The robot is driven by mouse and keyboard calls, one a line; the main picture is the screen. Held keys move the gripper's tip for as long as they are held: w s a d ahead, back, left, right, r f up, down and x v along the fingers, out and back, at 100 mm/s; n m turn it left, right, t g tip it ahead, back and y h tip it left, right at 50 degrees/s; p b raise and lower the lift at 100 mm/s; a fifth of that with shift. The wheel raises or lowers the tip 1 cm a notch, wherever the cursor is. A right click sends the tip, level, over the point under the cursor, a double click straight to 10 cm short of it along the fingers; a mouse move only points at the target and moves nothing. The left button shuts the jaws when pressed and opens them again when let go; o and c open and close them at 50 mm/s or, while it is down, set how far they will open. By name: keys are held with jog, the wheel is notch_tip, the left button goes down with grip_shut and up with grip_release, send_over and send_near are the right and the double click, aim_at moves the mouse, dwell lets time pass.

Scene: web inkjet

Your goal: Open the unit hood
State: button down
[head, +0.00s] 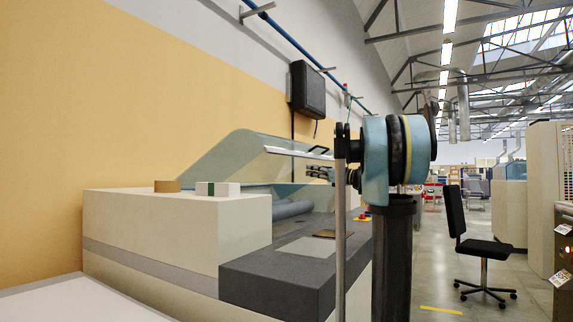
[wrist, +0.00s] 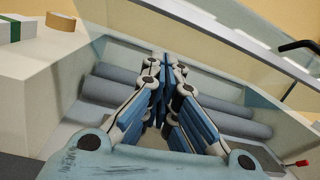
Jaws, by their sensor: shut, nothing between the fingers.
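The unit hood (head: 240,150) is a clear, greenish panel on the machine by the wall. It stands tilted up, with its pale front bar (head: 300,153) well above the machine top. In the wrist view the bar (wrist: 235,40) crosses the upper right, with a black handle (wrist: 298,46) at the right edge. Grey rollers (wrist: 110,88) show uncovered below it. My gripper (wrist: 164,66) is shut and empty, over the roller bay and apart from the handle.
A tape roll (head: 167,186) and a white-and-green box (head: 217,188) sit on the machine's cream block (head: 180,225). A red lever (wrist: 301,163) shows at the bay's lower right. A black chair (head: 480,245) stands on open floor at the right.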

aim_at(277, 144)
jog(key=s+a+f+y, duration=0.1)
jog(key=s+f+y, duration=0.1)
jog(key=s, duration=0.4)
jog(key=r+x, duration=0.2)
jog(key=x, duration=1.1)
jog(key=shift+d+r+m+g, duration=0.35)
jog(key=shift+m+g, duration=0.05)
jog(key=shift+s+r, duration=0.1)
jog(key=w+a+r, duration=0.1)
jog(key=r, duration=0.3)
jog(key=a+r+h, duration=0.1)
jog(key=r, duration=0.4)
jog(key=w+a+r+g+h, duration=0.1)
jog(key=a+r, duration=0.1)
jog(key=r, duration=0.2)
jog(key=shift+w+r, duration=0.2)
jog(key=shift+w, duration=0.1)
jog(key=w+a+r, duration=0.2)
jog(key=a+r, duration=0.2)
jog(key=r, duration=0.6)
jog(key=shift+w+a, duration=0.2)
jog(key=shift+a, duration=0.15)
